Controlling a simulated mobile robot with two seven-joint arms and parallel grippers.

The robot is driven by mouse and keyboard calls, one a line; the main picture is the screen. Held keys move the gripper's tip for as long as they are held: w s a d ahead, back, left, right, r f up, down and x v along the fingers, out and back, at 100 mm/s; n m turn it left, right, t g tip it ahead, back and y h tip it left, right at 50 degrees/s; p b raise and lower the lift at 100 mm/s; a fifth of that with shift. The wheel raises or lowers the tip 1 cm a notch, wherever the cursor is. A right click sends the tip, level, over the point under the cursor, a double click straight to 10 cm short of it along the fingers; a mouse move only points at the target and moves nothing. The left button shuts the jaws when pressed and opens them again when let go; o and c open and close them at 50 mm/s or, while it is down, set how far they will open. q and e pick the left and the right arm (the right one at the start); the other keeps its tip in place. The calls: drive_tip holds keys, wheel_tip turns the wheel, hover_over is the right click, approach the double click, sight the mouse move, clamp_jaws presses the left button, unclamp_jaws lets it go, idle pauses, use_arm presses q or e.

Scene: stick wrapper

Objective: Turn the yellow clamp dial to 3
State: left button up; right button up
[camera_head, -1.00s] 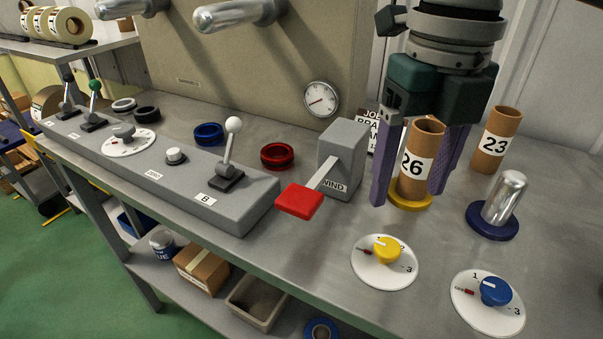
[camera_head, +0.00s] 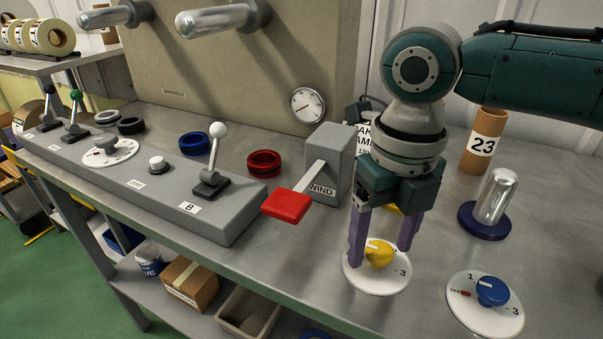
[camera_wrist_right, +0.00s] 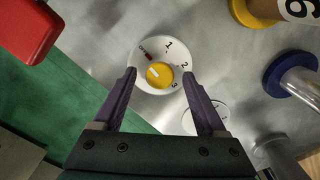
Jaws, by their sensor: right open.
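The yellow clamp dial (camera_head: 379,255) is a round knob with a white pointer line, on a white disc (camera_head: 376,284) marked 1, 2, 3. Whether the fingers touch the knob I cannot tell. My left gripper is not in view.
A blue dial (camera_head: 492,291) is to the right. A metal post on a blue base (camera_head: 484,222) and the tube 23 (camera_head: 484,140) stand behind. The red-handled lever (camera_head: 287,206) is close on the left. Tube 26 (camera_wrist_right: 298,10) shows in the right wrist view.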

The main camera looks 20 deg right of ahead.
drive_tip(key=shift+c, duration=0.2)
clamp_jaws()
idle(0.3)
